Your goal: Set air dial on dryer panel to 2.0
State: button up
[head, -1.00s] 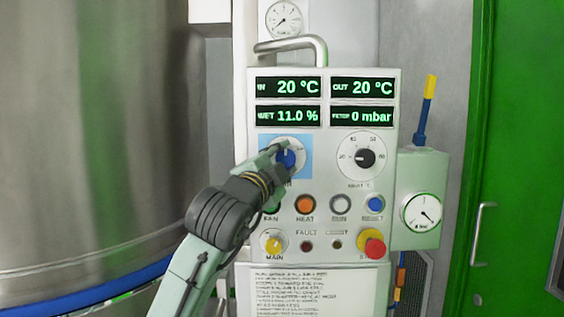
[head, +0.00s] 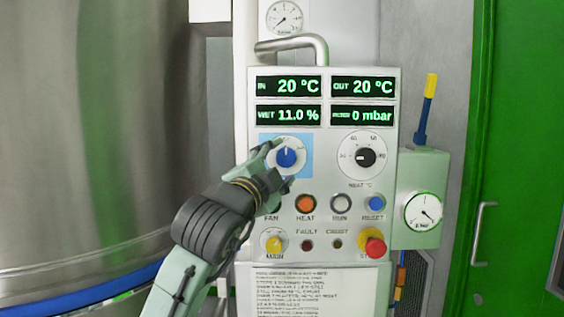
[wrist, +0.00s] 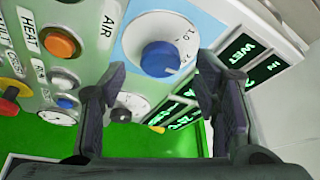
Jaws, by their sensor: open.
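The air dial is a blue knob (head: 286,158) on a round white scale, set in a light blue square at the panel's left. Its white pointer is turned roughly upward, slightly left, in the head view. I cannot read the exact setting. My gripper (head: 276,168) is open just left of and below the knob, with its fingers apart and nothing between them. In the wrist view the blue knob (wrist: 160,58) lies beyond the gap between the fingertips (wrist: 162,72), and the label AIR shows beside it. The dryer panel (head: 324,186) is white.
A black heat dial (head: 365,157) is to the right. Below are coloured buttons, including orange HEAT (head: 306,203), a yellow main switch (head: 273,243) and a red stop knob (head: 374,247). A metal handle (head: 290,47) tops the panel. A steel vessel (head: 90,130) stands left.

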jog(key=v, duration=0.9)
jog(key=shift+s+a, duration=0.15)
